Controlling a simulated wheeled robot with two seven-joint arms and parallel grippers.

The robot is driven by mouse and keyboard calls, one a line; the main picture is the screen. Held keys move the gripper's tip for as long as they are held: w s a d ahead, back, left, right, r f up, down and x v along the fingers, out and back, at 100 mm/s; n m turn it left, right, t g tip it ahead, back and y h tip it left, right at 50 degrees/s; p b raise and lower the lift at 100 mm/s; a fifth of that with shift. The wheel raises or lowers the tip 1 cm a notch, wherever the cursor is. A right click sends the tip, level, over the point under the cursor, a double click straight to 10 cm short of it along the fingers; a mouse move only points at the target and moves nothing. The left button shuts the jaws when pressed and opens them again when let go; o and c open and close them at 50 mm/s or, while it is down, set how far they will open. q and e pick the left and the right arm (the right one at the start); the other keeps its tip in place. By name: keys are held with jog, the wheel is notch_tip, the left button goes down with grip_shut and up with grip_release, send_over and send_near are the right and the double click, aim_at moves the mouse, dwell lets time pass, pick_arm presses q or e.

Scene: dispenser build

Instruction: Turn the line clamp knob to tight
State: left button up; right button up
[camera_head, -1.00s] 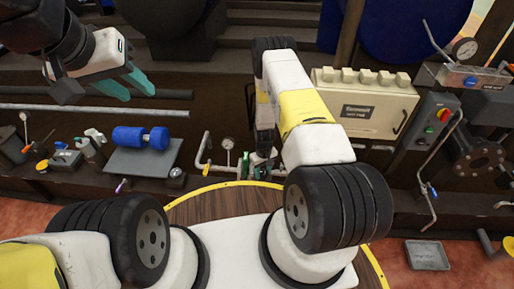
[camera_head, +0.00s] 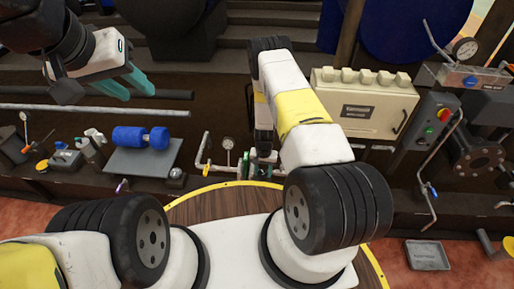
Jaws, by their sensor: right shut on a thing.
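My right gripper (camera_head: 263,161) reaches down to the pipework at the back of the work area, just right of a small gauge. It is shut on what I take to be the line clamp knob, which the gripper and my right arm mostly hide. The knob's marking and angle cannot be read. My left gripper (camera_head: 125,84), with teal fingers, is open and empty in the air at the upper left, well away from the pipework.
A white pipe (camera_head: 205,152) and a small gauge (camera_head: 228,144) stand beside the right gripper. A blue roller (camera_head: 140,137) lies on a grey plate (camera_head: 140,163) to the left. A cream box (camera_head: 362,105) and a grey switch box (camera_head: 432,122) stand to the right.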

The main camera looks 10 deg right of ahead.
aim_at(263, 172)
jog(key=shift+w, duration=0.1)
dwell(0.5)
jog(key=o, duration=1.4)
jog(key=shift+r, duration=3.95)
